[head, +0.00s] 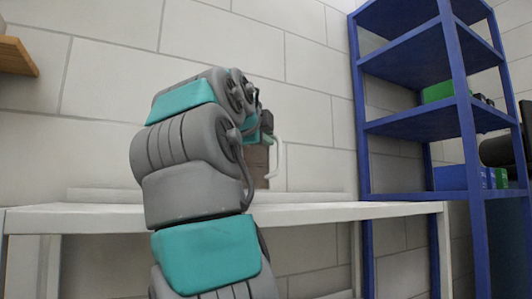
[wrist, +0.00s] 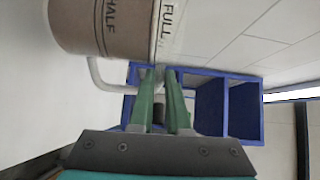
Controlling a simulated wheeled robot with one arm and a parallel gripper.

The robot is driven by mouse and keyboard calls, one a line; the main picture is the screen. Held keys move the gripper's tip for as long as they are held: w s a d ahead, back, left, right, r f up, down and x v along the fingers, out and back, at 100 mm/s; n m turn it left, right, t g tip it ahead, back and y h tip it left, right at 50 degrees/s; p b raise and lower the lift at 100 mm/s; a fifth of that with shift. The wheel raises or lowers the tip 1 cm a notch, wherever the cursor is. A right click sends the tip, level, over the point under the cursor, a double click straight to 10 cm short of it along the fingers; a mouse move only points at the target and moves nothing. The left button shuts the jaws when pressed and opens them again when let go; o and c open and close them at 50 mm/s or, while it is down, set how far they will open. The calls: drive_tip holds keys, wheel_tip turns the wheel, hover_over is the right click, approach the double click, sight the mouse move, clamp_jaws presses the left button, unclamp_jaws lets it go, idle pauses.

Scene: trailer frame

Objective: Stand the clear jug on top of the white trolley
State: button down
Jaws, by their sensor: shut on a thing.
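The jug (wrist: 100,28) fills the upper left of the wrist view, with brownish contents and the marks HALF and FULL. Its pale handle (wrist: 108,84) reaches between the green fingertips of my gripper (wrist: 160,74), which is shut on it. In the head view the jug (head: 257,165) shows only in part behind my arm, with its handle (head: 279,158) on the right side. The white trolley (head: 335,211) spans the lower part of the head view. The jug appears upright over its top; I cannot tell whether its base touches, because my arm hides it.
A blue shelf rack (head: 410,122) stands at the right, holding a green box (head: 437,92) and a blue box (head: 451,178). A wooden ledge (head: 17,57) juts in at the upper left. A pale block wall (head: 110,85) is behind. The visible trolley top is clear.

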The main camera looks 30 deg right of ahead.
sight(266, 149)
drive_tip(key=shift+a+f+b, duration=0.1)
drive_tip(key=shift+f+b, duration=1.15)
drive_tip(key=shift+f, duration=0.3)
drive_tip(key=shift+f, duration=0.2)
drive_tip(key=c, duration=0.9)
unclamp_jaws()
drive_tip(key=shift+r, duration=0.15)
drive_tip(key=shift+s+a, duration=0.1)
drive_tip(key=shift+s, duration=0.1)
drive_tip(key=v, duration=1.1)
drive_tip(key=shift+s+a+b, duration=0.2)
drive_tip(key=shift+a+b, duration=0.1)
